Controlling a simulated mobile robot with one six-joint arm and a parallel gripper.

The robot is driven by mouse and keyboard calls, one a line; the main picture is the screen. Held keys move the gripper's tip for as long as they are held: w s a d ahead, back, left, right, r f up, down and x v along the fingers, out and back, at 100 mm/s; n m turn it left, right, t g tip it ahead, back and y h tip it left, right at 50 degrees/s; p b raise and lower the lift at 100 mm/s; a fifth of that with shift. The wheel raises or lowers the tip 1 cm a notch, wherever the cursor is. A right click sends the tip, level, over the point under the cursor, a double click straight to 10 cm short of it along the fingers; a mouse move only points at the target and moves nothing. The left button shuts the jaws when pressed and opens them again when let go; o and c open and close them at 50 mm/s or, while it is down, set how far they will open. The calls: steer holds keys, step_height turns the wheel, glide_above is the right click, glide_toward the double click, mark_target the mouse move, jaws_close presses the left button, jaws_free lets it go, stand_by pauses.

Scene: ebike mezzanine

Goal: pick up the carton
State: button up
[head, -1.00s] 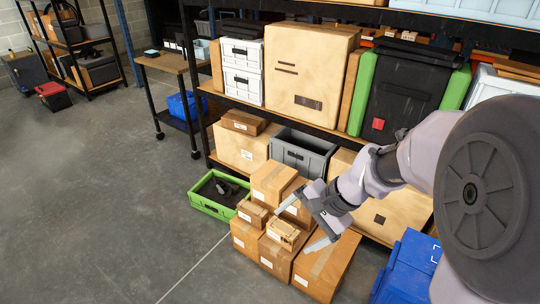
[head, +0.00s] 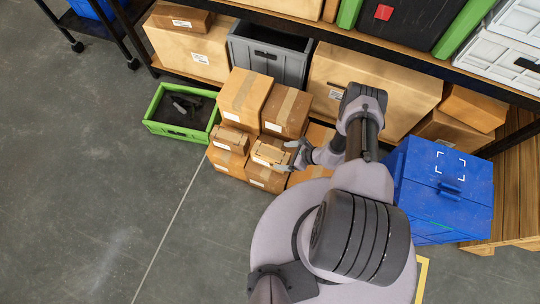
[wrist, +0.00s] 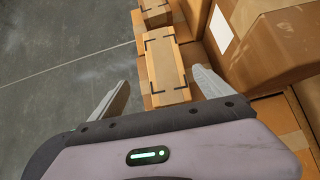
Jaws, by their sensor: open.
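Several brown cartons stand stacked on the floor in front of the shelf. A small taped carton with dark corner marks (wrist: 164,62) lies on top of the lower cartons and shows between my fingers in the wrist view. In the head view this small carton (head: 271,152) is at the front of the stack, partly hidden by my gripper. My gripper (head: 291,157) is open and empty, close beside it. In the wrist view the fingers of my gripper (wrist: 160,78) stand left and right of the carton's near part. I cannot tell whether they touch it.
Two larger cartons (head: 244,97) rise behind the small one. Another small carton (head: 230,139) sits to its left. A green crate (head: 153,127) stands left of the stack, a blue box (head: 440,185) to the right. The floor at left is clear.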

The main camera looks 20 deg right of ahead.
mark_target(272, 153)
steer(key=b+x, duration=0.1)
steer(key=x, duration=0.2)
steer(key=b+x, duration=0.2)
steer(key=x, duration=0.1)
steer(key=b+x, duration=0.1)
steer(key=x, duration=0.2)
steer(key=shift+w+d+f+b, duration=0.15)
steer(key=shift+w+d+b, duration=0.1)
steer(key=shift+w+b, duration=0.15)
steer(key=shift+w+a, duration=0.1)
jaws_close()
